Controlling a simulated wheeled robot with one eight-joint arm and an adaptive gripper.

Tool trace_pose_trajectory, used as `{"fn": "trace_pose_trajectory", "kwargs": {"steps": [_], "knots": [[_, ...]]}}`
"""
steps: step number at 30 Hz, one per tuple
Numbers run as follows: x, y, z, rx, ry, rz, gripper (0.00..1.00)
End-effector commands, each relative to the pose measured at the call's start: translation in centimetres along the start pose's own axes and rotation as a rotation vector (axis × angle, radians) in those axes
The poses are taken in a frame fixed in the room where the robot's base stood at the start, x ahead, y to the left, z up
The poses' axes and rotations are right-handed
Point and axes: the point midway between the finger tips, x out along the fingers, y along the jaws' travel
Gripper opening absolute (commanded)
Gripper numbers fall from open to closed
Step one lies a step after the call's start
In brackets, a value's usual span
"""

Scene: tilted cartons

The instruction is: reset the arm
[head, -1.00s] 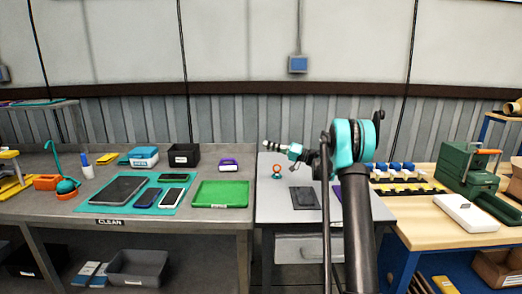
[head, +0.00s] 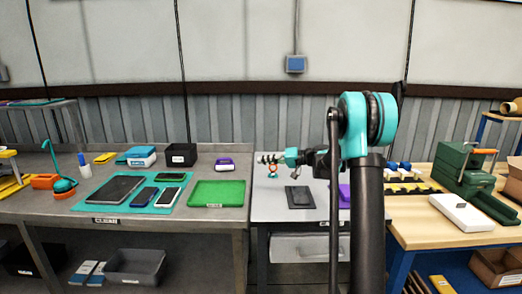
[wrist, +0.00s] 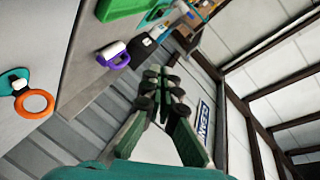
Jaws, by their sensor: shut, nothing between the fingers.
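My gripper (head: 268,159) is at the end of my folded arm, over the back of the light grey table in the head view. In the wrist view its fingers (wrist: 163,82) are closed together with nothing between them. They point towards the wall and the upper part of the room. An orange ring with a teal top (wrist: 34,101) shows at the left of the wrist view. In the head view the same ring (head: 272,171) stands just below the gripper; whether they touch cannot be told.
A dark flat device (head: 300,197) lies on the light grey table (head: 275,210). A green tray (head: 217,193) and a teal mat (head: 97,201) with several devices are on the left bench. A green machine (head: 462,170) and a white box (head: 461,213) stand on the right bench.

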Motion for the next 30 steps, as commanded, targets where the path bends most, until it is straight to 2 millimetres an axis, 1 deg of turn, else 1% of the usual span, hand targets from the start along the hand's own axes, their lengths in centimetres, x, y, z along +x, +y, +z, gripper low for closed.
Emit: {"fn": "trace_pose_trajectory", "kwargs": {"steps": [1,5,6,11,12,14,15,17,18,20,21,23,24,27,30], "knots": [[-0.4,-0.6,2.0,0.008,-0.024,0.051,0.0],[-1.9,-0.8,7.2,0.027,-0.085,0.201,0.0],[-2.5,-0.9,8.9,0.033,-0.101,0.247,0.0],[-5.3,-0.7,15.6,0.047,-0.159,0.435,0.0],[-6.2,-0.6,17.3,0.049,-0.172,0.482,0.0],[-7.6,-0.4,19.9,0.05,-0.188,0.554,0.0],[-8.5,-0.3,21.6,0.051,-0.197,0.601,0.0],[-10.1,0.0,24.2,0.05,-0.21,0.673,0.0],[-11.2,0.1,25.9,0.049,-0.218,0.72,0.0],[-12.9,0.5,28.4,0.045,-0.228,0.792,0.0],[-14.0,0.7,30.1,0.042,-0.232,0.839,0.0],[-15.8,1.1,32.5,0.035,-0.239,0.91,0.0],[-17.0,1.3,34.2,0.029,-0.243,0.956,0.0],[-19.9,1.9,37.8,0.014,-0.246,1.065,0.0],[-22.3,2.5,40.6,-0.002,-0.246,1.153,0.0]]}}
